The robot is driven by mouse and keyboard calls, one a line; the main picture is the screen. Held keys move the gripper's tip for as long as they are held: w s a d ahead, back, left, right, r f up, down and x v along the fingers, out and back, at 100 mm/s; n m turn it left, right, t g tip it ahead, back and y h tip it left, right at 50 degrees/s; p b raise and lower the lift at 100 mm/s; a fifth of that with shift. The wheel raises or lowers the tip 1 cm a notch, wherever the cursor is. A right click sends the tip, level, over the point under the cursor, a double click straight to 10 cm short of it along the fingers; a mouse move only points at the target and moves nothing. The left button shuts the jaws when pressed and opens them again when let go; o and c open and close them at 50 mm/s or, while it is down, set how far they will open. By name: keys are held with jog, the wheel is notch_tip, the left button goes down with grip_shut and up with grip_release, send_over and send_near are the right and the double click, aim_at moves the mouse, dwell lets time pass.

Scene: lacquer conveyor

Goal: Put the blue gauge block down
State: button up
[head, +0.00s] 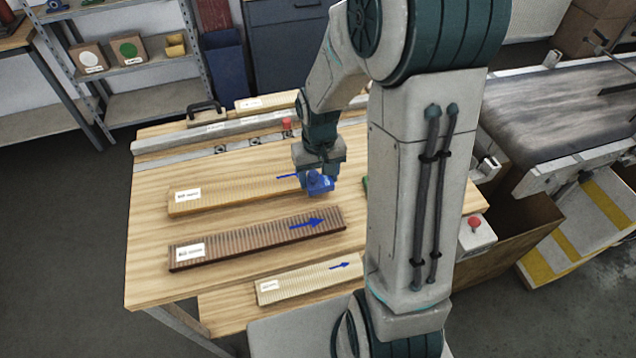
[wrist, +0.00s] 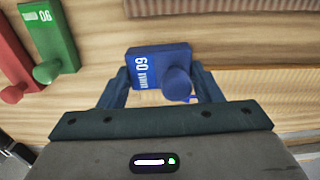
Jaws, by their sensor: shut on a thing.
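In the head view the blue block (head: 318,184) hangs from my gripper (head: 318,174) at the right end of the pale slatted rack (head: 240,194). I cannot tell whether the block touches the table or is held just above it.
A dark brown slatted rack (head: 255,240) with a blue arrow lies nearer, and a smaller pale rack (head: 305,281) lies in front. A green block (wrist: 50,38) and a red block (wrist: 14,62) stand to the left in the wrist view. A conveyor (head: 560,110) stands at the right.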

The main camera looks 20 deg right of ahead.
aim_at(318, 187)
jog(key=shift+a+f+p, duration=0.15)
jog(key=shift+f+p, duration=0.2)
jog(key=shift+f, duration=1.7)
jog(key=shift+f, duration=0.1)
jog(key=shift+f, duration=0.15)
jog(key=o, duration=1.1)
jog(key=shift+r, duration=0.2)
